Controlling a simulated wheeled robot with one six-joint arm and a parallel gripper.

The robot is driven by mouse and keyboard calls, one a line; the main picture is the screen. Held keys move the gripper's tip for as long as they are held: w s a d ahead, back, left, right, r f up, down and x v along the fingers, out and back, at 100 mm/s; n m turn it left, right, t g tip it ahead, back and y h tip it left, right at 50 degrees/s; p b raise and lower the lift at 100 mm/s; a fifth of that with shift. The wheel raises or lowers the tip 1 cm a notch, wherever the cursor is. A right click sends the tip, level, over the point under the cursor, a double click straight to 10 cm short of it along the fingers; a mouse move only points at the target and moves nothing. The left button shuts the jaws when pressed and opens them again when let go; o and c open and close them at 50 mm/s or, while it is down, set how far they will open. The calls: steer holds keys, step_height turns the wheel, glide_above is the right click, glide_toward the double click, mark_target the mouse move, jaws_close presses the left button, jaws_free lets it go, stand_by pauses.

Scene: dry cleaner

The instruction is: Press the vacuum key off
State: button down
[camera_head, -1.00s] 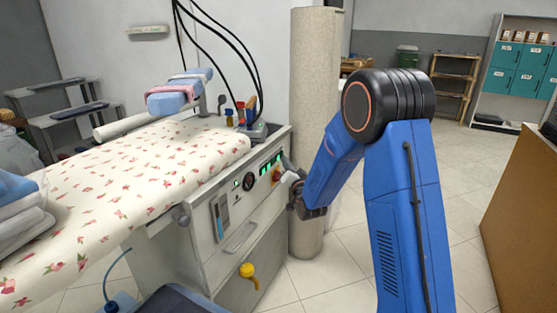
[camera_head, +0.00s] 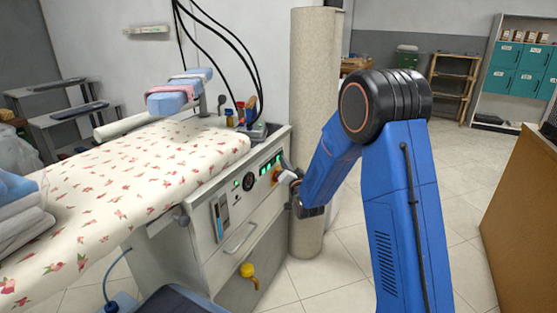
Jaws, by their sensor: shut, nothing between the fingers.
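The ironing table's front control panel (camera_head: 229,187) faces my arm. It carries a row of green-lit keys (camera_head: 268,166), a round black dial (camera_head: 249,181) and an orange-red knob (camera_head: 276,174). I cannot tell which lit key is the vacuum key; they are too small to read. My blue arm reaches in from the right. My gripper (camera_head: 285,176) is shut and empty, with its tip at the right end of the panel, close to the orange-red knob. I cannot tell whether it touches the panel.
The padded board (camera_head: 130,185) with a flowered cover lies above the panel. A yellow tap-like handle (camera_head: 248,270) and a drawer handle (camera_head: 240,238) stick out below. A beige column (camera_head: 313,90) stands right behind my wrist. A wooden counter (camera_head: 525,210) is at the right.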

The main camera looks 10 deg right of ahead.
stand_by(0.6)
steer(key=shift+s+d, duration=0.3)
steer(key=shift+d, duration=0.05)
steer(key=shift+d, duration=0.1)
steer(key=shift+s+d, duration=0.9)
steer(key=shift+d, duration=0.25)
steer(key=shift+s+d, duration=0.85)
steer(key=shift+d, duration=0.3)
steer(key=s+d+r+n+g+h, duration=0.1)
steer(key=s+d+r+g, duration=0.2)
steer(key=s, duration=0.7)
steer(key=s+d+r+n+g+h, duration=0.1)
steer(key=s+r+n+g+h, duration=0.2)
steer(key=s, duration=0.6)
steer(key=s+d+f+n+g+y, duration=0.1)
steer(key=s+g, duration=0.7)
steer(key=s, duration=2.6)
steer(key=shift+s+d+f+n+g, duration=0.15)
steer(key=shift+s+f+n+g, duration=0.2)
steer(key=shift+f, duration=0.35)
